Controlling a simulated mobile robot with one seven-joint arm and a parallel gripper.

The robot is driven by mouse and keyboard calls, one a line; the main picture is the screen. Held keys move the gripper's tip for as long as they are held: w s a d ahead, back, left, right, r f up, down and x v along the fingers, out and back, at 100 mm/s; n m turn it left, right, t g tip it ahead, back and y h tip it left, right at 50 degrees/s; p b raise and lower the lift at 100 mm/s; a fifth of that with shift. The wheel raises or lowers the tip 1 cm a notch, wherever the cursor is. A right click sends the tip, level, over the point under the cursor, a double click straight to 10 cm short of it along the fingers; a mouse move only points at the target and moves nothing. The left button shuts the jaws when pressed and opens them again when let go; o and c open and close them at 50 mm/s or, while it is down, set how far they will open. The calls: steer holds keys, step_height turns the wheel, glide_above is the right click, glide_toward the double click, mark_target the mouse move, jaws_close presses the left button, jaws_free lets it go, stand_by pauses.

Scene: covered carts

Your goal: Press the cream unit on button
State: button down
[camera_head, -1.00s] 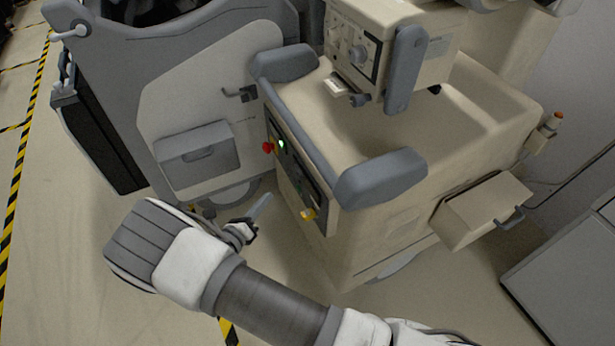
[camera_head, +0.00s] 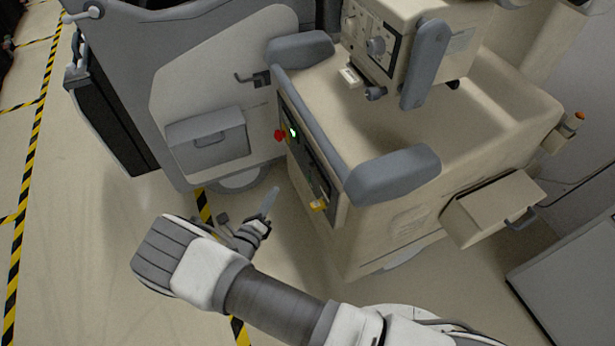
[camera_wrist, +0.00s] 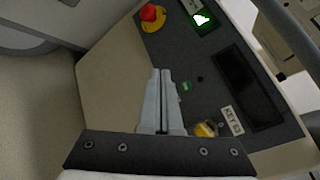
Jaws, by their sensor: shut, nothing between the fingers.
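The cream unit (camera_head: 400,215) stands right of centre in the head view, with a dark control panel (camera_head: 307,160) on its near-left side. In the wrist view a small green button (camera_wrist: 187,86) sits on this panel, just right of my fingertips. My gripper (camera_head: 272,194) is shut and empty, in front of the panel and pointing toward it. In the wrist view its closed fingers (camera_wrist: 160,74) overlap the panel's left edge. I see no clear contact with the button.
The panel also carries a red mushroom button (camera_wrist: 149,13), a lit green indicator (camera_wrist: 202,20), a yellow key switch (camera_wrist: 206,129) and a dark screen (camera_wrist: 247,90). A grey cart (camera_head: 210,95) stands close on the left. An open drawer (camera_head: 490,212) juts out on the right.

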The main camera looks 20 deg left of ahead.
steer(key=w+d+p, duration=0.1)
steer(key=w+d, duration=0.3)
steer(key=d, duration=0.1)
steer(key=shift+w+d+p, duration=0.25)
steer(key=shift+w+p, duration=0.1)
steer(key=shift+w+d, duration=0.1)
stand_by(1.8)
steer(key=shift+w+d, duration=0.15)
steer(key=shift+d, duration=0.05)
steer(key=shift+w+d, duration=0.35)
steer(key=shift+d, duration=0.05)
stand_by(0.7)
stand_by(0.4)
steer(key=shift+s+a, duration=0.6)
steer(key=shift+a, duration=0.1)
steer(key=shift+s+a+b, duration=0.95)
steer(key=shift+s+a, duration=0.7)
steer(key=shift+a, duration=0.25)
